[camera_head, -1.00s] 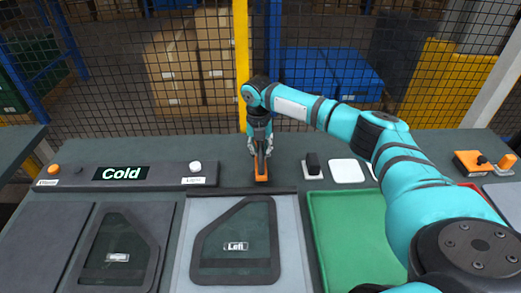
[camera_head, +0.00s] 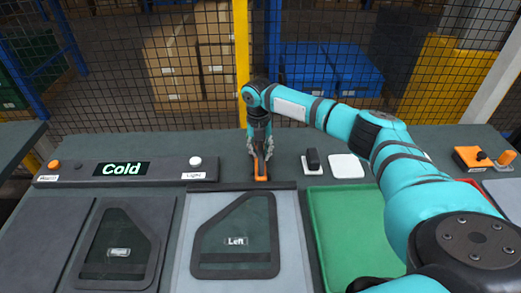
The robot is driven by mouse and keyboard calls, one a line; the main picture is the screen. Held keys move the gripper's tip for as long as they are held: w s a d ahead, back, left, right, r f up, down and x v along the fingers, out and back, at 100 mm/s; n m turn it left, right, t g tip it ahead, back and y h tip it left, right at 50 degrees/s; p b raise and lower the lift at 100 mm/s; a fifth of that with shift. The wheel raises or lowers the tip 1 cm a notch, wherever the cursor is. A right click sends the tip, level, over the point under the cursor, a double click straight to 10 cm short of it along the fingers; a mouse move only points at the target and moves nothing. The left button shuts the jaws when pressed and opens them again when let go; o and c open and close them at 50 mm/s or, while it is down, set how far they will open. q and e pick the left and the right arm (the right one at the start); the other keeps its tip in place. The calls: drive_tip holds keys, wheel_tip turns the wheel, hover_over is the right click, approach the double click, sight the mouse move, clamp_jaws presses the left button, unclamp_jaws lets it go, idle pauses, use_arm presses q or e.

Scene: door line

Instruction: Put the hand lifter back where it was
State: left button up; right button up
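The hand lifter, which I take to be the small orange-and-dark tool (camera_head: 260,171), is on the dark table behind the panel marked "Left". My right gripper (camera_head: 261,155) points straight down over it. Its fingers are spread to either side of the tool's upper part, with gaps visible, so it looks open. The tool's lower orange part shows below the fingers; its top is partly hidden by the gripper. My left gripper is not in view.
In front are the "Left" panel (camera_head: 236,241), another panel (camera_head: 118,252) and a green tray (camera_head: 345,235). A mesh fence stands behind.

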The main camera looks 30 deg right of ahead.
drive_tip(key=shift+o, duration=0.8)
drive_tip(key=shift+r, duration=0.1)
wheel_tip(320, 180, up, 13)
drive_tip(key=b, duration=0.2)
drive_tip(key=shift+a, duration=0.3)
drive_tip(key=shift+w, duration=0.1)
drive_tip(key=shift+c, duration=0.2)
idle(1.5)
